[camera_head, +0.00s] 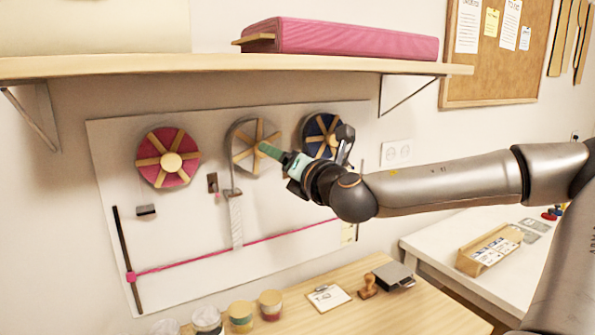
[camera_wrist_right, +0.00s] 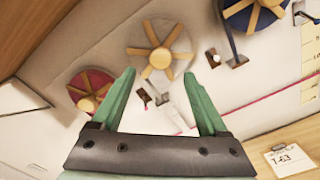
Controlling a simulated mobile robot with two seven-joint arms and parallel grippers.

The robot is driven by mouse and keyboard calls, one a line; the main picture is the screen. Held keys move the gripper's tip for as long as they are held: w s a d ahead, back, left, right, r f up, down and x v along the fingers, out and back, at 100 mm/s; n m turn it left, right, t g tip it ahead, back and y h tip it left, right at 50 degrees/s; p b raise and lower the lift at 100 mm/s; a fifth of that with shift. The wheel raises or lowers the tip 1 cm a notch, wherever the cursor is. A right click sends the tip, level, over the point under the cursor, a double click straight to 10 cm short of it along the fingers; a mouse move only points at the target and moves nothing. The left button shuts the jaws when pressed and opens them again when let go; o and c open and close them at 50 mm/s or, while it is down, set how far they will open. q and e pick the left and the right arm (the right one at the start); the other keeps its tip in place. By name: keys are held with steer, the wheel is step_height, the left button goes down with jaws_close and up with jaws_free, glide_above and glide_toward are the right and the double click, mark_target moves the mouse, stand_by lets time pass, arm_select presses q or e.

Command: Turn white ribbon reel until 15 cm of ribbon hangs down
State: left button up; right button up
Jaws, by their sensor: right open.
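The white ribbon reel (camera_head: 243,135), a pale disc with wooden spokes and a wooden hub, is mounted on the white wall panel between a red and a blue reel. It also shows in the right wrist view (camera_wrist_right: 179,44). A pale strip (camera_head: 236,222) hangs below it on the panel; I cannot tell whether it is ribbon or a scale. My right gripper (camera_head: 264,149), with green fingers, points at the reel and overlaps its right part. In the wrist view its fingers (camera_wrist_right: 159,75) are apart with nothing between them, the reel beyond. Contact is not visible. My left gripper is not in view.
A red reel (camera_head: 178,178) and a blue reel (camera_head: 313,130) flank the white one. A pink line (camera_head: 270,237) crosses the panel to a dark upright rod (camera_head: 122,245). A shelf (camera_head: 220,62) overhangs the panel. Below, a table (camera_head: 420,308) holds jars, a clipboard and a stamp.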

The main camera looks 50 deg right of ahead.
steer(key=b+v, duration=0.1)
steer(key=v, duration=0.5)
stand_by(0.7)
